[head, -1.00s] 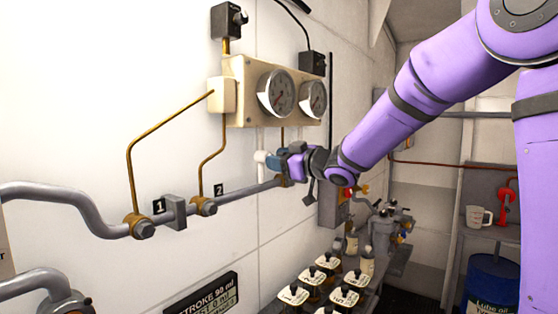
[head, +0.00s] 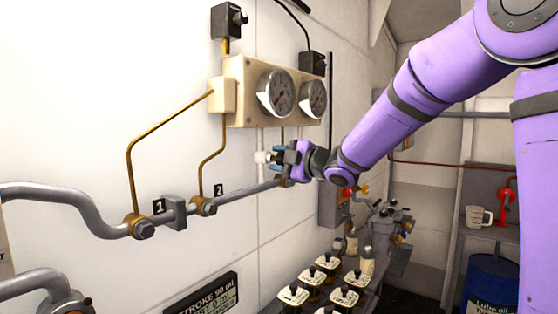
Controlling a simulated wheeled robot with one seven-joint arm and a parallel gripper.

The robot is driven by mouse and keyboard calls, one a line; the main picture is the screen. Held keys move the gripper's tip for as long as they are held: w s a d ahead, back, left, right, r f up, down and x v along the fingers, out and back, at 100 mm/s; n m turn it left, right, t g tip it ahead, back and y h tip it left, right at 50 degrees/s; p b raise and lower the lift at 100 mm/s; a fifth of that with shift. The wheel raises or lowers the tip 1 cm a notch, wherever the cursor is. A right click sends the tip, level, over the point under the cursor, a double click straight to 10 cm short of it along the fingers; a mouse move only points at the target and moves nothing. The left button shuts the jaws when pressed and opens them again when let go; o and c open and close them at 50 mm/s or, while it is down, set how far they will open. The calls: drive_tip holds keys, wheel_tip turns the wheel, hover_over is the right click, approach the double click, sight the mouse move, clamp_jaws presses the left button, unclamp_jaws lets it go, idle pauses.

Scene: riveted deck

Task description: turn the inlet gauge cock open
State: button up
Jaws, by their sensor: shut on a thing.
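My gripper (head: 276,157) is at the wall below the gauge panel (head: 233,108), reaching in from the right. Two round dial gauges (head: 276,92) (head: 313,99) sit on the panel above. Their needles are too small to read.
A grey pipe (head: 70,207) runs along the wall under my gripper, with brass fittings (head: 205,206) and thin brass lines (head: 130,165). Several white-lidded containers (head: 293,295) stand below. A white mug (head: 478,215) and blue drum (head: 490,287) are at the right.

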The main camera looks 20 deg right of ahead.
drive_tip(key=shift+n, duration=0.8)
drive_tip(key=shift+f, duration=0.1)
drive_tip(key=o, duration=0.9)
drive_tip(key=shift+s, duration=0.1)
drive_tip(key=v, duration=1)
drive_tip(key=shift+s+d, duration=0.25)
drive_tip(key=shift+s, duration=0.05)
